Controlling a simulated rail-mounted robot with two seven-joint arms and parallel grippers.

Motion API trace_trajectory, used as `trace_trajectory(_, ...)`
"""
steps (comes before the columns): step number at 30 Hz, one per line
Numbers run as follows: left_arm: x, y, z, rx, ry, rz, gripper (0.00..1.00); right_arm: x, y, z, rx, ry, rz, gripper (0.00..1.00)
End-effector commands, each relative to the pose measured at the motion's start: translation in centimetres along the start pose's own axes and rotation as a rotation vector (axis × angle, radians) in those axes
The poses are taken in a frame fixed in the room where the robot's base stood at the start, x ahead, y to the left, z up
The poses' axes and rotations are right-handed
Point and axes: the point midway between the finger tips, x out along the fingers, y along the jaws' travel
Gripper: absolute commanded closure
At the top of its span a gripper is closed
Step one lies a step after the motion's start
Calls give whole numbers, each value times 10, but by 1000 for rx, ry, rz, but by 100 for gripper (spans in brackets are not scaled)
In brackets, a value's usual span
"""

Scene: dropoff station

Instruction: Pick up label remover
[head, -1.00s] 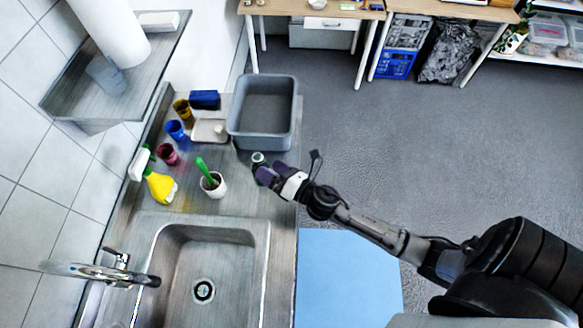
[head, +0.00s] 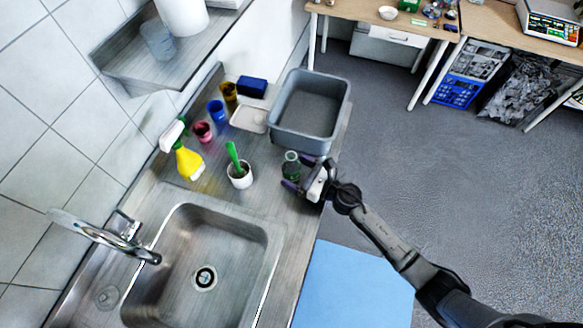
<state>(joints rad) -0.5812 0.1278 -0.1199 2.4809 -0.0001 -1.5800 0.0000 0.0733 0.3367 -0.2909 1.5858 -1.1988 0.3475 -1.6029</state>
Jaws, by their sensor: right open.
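A small dark green glass bottle (head: 291,165) stands on the steel counter near its right edge, in front of the grey tub. It may be the label remover; no label can be read. My right gripper (head: 298,173) reaches in from the right at the bottle. Its purple fingers are apart, one on the far side and one on the near side of the bottle. I cannot tell whether they touch it. A yellow spray bottle (head: 188,164) with a white and green head stands farther left on the counter. My left gripper is out of view.
A grey tub (head: 309,112) stands just behind the gripper. A white cup (head: 240,177) with a green-handled brush is left of the green bottle. Coloured cups, a white dish (head: 250,119) and a blue block (head: 252,87) stand behind. The sink (head: 205,255) lies in front.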

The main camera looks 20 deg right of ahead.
Motion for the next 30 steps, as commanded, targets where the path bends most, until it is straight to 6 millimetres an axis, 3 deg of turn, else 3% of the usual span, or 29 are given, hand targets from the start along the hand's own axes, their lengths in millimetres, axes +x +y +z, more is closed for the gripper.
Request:
trace_trajectory(4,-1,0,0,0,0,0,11,12,0,0,1,-1,1,11)
trace_trajectory(13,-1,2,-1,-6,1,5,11,15,1,0,2,1,1,11)
trace_trajectory(30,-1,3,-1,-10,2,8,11,15,0,0,2,0,0,64)
